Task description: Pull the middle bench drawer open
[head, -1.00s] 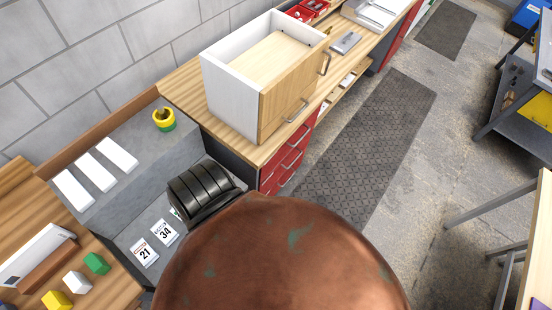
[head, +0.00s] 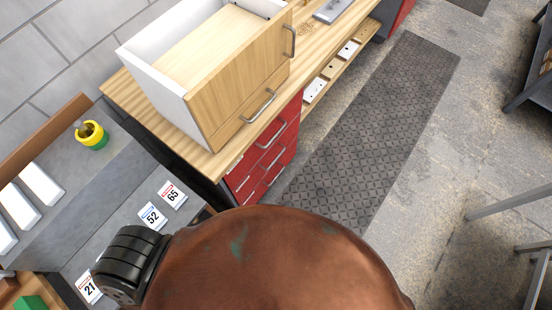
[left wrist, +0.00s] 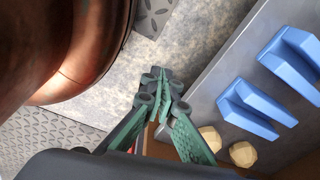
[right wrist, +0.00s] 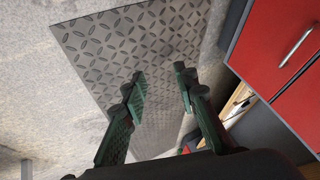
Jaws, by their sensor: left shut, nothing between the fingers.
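The bench's red drawers (head: 284,140) are stacked under the wooden bench top in the head view, with silver bar handles. They look closed, and the middle one (head: 274,163) is partly crowded by the others and by my body below. In the right wrist view, red drawer fronts (right wrist: 268,52) stand at the right, one with a silver handle (right wrist: 297,43). My right gripper (right wrist: 160,80) is open and empty, left of these fronts and apart from them. My left gripper (left wrist: 163,86) is shut and empty, near a grey panel and away from the drawers. Neither gripper shows in the head view.
A white-and-wood box (head: 235,70) with handles stands on the bench top (head: 130,98). A grey stepped stand (head: 110,175) holds number cards and a yellow-green ring (head: 92,136). Blue holders (left wrist: 252,108) are in the left wrist view. A dark floor mat (head: 375,125) lies clear beside the bench.

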